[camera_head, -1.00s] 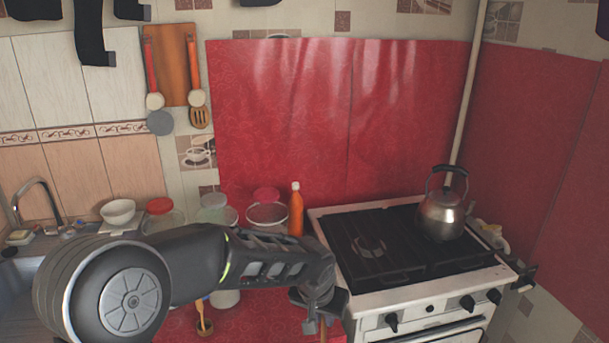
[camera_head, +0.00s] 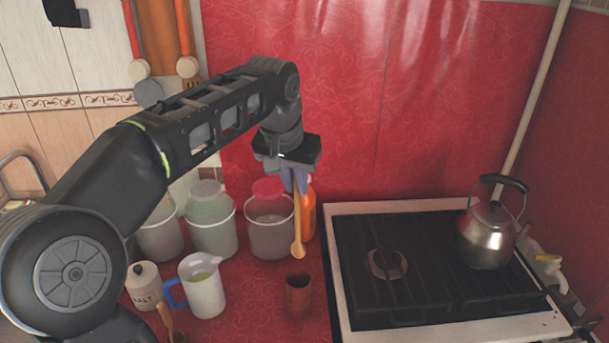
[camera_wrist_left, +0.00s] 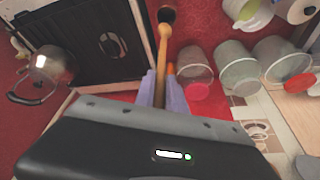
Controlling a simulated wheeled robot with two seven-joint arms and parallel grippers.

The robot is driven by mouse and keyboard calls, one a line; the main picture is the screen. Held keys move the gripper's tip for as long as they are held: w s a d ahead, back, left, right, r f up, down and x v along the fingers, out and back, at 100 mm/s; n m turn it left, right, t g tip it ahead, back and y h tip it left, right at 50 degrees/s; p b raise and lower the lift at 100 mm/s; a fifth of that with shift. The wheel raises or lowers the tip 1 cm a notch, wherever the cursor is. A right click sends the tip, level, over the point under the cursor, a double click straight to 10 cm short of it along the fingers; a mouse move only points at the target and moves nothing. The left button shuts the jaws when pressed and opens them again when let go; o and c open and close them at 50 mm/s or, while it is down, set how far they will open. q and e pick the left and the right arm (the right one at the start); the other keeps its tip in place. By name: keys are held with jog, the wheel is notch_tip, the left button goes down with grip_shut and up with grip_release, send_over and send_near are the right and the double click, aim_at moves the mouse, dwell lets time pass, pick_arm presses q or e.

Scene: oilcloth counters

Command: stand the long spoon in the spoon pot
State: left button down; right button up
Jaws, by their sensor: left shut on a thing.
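The long wooden spoon (camera_head: 298,225) hangs nearly upright from my left gripper (camera_head: 296,183), its wider end down. The gripper is shut on its upper part. The spoon pot (camera_head: 299,294), a small brown cup, stands on the red counter below. The spoon's lower end shows above the pot's rim, apart from it in the head view. In the left wrist view, the spoon (camera_wrist_left: 163,50) runs from between the purple fingers (camera_wrist_left: 161,90) toward the dark pot opening (camera_wrist_left: 166,14). My right gripper is out of view.
Several lidded containers (camera_head: 212,235) and an orange bottle (camera_head: 309,215) stand behind the pot. A blue-handled jug (camera_head: 205,290) and a salt jar (camera_head: 144,285) are to its left. The stove (camera_head: 400,265) with a kettle (camera_head: 487,235) is to the right.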

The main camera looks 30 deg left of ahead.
pick_arm(q)
jog(key=shift+s, duration=0.1)
jog(key=b, duration=0.6)
send_over(297, 238)
notch_tip(297, 238, down, 6)
jog(key=shift+f, duration=0.2)
jog(key=shift+f+b, duration=3.2)
jog(key=shift+f, duration=1.25)
jog(key=c, duration=1.3)
grip_release()
jog(key=shift+r, duration=0.1)
